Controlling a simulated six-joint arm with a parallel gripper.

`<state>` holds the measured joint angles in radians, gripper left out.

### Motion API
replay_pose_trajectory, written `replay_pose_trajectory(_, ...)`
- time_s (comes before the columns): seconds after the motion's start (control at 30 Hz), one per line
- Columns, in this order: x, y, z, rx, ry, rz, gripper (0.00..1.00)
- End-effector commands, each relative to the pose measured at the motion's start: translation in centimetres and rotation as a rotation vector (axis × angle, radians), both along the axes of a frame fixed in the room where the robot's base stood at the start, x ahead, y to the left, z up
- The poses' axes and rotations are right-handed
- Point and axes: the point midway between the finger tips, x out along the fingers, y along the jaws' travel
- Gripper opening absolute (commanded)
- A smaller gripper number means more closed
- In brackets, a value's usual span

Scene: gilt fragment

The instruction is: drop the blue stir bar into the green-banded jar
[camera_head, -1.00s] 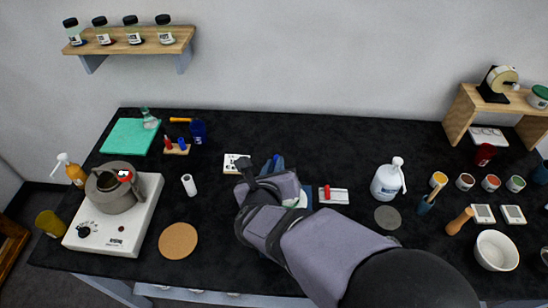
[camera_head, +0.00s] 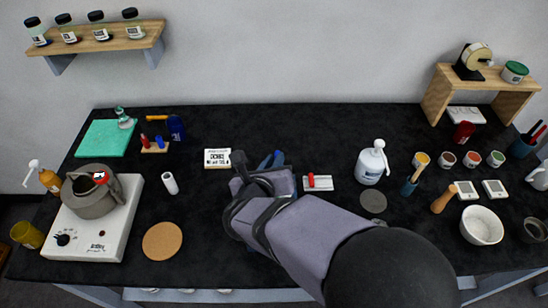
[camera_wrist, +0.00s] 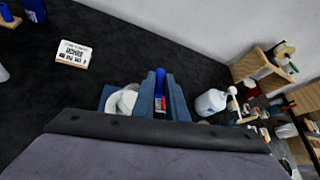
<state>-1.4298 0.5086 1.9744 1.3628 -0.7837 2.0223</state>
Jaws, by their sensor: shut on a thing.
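My gripper (camera_wrist: 160,98) is shut on the blue stir bar (camera_wrist: 160,77), which stands up between the two blue-grey fingers in the wrist view. In the head view my gripper (camera_head: 270,161) is over the middle of the bench, left of a white card with a red piece. The arm hides much of what is under it. A small pot with a green top (camera_head: 495,159) stands at the right end of a row of pots. I cannot tell whether it is the green-banded jar.
A blue tray with a white dish (camera_wrist: 125,101) lies beside the fingers. A white pump bottle (camera_head: 371,163) stands to the right, a grey disc (camera_head: 373,201) in front of it. A wooden stand (camera_head: 484,88) is behind the pots. The bench between card and bottle is clear.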

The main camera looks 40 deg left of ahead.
Motion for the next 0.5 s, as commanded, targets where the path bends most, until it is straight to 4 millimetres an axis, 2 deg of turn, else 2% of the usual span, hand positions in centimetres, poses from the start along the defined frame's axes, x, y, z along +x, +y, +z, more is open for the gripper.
replay_pose_trajectory(0.03,0.0,0.0,-0.8,-0.002,-0.001,0.001,0.00)
replay_pose_trajectory(0.2,0.0,0.0,-2.0,-0.001,0.000,0.000,0.00)
replay_pose_trajectory(0.5,0.0,0.0,-2.5,0.000,-0.001,0.001,0.00)
